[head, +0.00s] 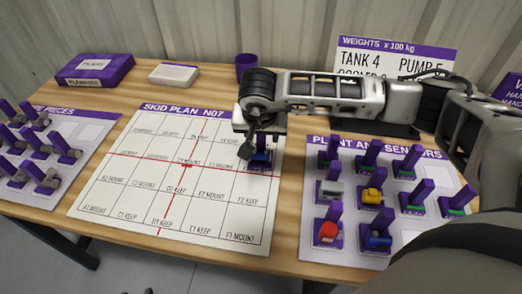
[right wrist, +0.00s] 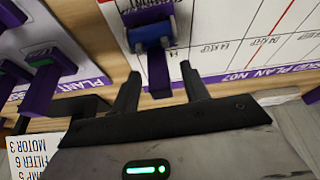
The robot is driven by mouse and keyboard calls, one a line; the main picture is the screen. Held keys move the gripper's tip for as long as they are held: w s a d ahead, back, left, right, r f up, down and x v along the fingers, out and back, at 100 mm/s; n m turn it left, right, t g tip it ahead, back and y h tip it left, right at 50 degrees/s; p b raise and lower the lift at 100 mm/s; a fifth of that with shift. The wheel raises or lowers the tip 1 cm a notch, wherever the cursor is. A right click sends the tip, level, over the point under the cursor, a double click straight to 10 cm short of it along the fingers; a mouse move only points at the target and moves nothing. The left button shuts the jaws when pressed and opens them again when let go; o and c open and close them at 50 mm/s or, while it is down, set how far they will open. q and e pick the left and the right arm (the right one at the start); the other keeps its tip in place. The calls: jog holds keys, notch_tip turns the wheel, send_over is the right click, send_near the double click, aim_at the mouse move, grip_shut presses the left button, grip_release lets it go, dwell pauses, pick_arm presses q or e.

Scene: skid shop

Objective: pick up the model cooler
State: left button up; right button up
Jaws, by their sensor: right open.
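My right gripper (head: 258,146) is open over the right part of the skid plan board (head: 110,185). A blue model with a purple upright handle (head: 262,158) stands there, partly hidden by the gripper. In the right wrist view, the blue body (right wrist: 152,34) and its purple handle (right wrist: 158,72) show ahead of the open jaws (right wrist: 160,88). The handle's end lies between the fingertips, with a gap on each side. No model carries a readable name, so I cannot tell for certain which one is the cooler. My left gripper is not in view.
The plant and sensors board (head: 310,205) at right holds several purple-handled models, including a red one (head: 327,232), a yellow one (head: 373,195) and a blue one (head: 377,242). Another board (head: 90,130) of handled pieces lies at left.

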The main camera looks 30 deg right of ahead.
jog(key=shift+w+f, duration=0.15)
jog(key=shift+f, duration=0.4)
grip_shut()
jog(key=shift+r, duration=0.1)
